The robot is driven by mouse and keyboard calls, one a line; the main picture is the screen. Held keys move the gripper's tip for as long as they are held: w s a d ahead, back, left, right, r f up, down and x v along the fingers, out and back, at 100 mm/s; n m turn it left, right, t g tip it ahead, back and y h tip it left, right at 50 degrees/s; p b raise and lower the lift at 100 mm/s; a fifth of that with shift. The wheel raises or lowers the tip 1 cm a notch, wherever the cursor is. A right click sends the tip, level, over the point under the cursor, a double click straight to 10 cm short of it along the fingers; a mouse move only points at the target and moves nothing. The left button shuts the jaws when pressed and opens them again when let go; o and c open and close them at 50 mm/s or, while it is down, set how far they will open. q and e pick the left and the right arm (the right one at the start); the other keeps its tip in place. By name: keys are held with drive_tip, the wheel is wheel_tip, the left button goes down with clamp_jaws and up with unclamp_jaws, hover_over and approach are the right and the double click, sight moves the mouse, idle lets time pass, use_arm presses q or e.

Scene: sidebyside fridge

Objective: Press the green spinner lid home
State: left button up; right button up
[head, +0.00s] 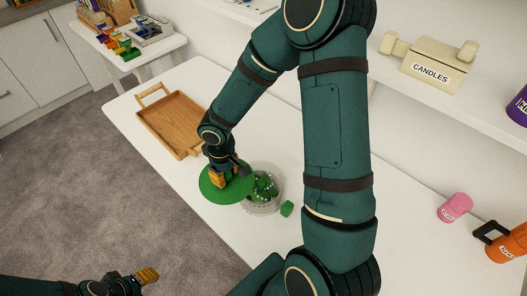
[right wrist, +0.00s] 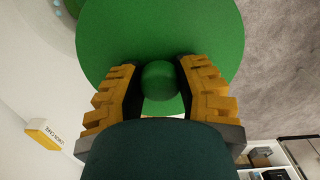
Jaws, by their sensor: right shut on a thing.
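The green spinner lid (head: 236,191) is a round disc held in the air over the table, to the left of the spinner bowl and partly overlapping it in the head view. My right gripper (head: 217,181) is shut on the lid's round knob (right wrist: 160,82), with a yellow finger on each side. The lid's disc (right wrist: 110,45) fills the top of the right wrist view. The clear spinner bowl (head: 262,209) stands on the white table with green leafy pieces inside. My left gripper (head: 147,275) is at the bottom left, away from the table; its opening is unclear.
A wooden tray (head: 170,123) lies on the table to the left of the lid. A small green piece (head: 287,208) lies right of the bowl.

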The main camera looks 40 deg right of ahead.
use_arm(q)
wheel_tip(320, 180, up, 5)
drive_tip(key=p, duration=0.3)
drive_tip(key=shift+w+d, duration=0.1)
drive_tip(key=shift+d, duration=0.05)
use_arm(e)
drive_tip(key=s+d+r+n, duration=0.3)
drive_tip(key=s+d+n, duration=0.1)
drive_tip(key=d, duration=0.5)
drive_tip(key=shift+s+r+n, duration=0.25)
drive_tip(key=shift+s+n, duration=0.1)
drive_tip(key=shift+n, duration=0.05)
use_arm(q)
drive_tip(key=shift+f, duration=0.1)
wheel_tip(320, 180, down, 6)
drive_tip(key=b, duration=0.5)
drive_tip(key=shift+d+f, duration=0.15)
use_arm(e)
drive_tip(key=shift+f, duration=2.95)
drive_tip(key=shift+f, duration=1.1)
drive_tip(key=o, duration=1.1)
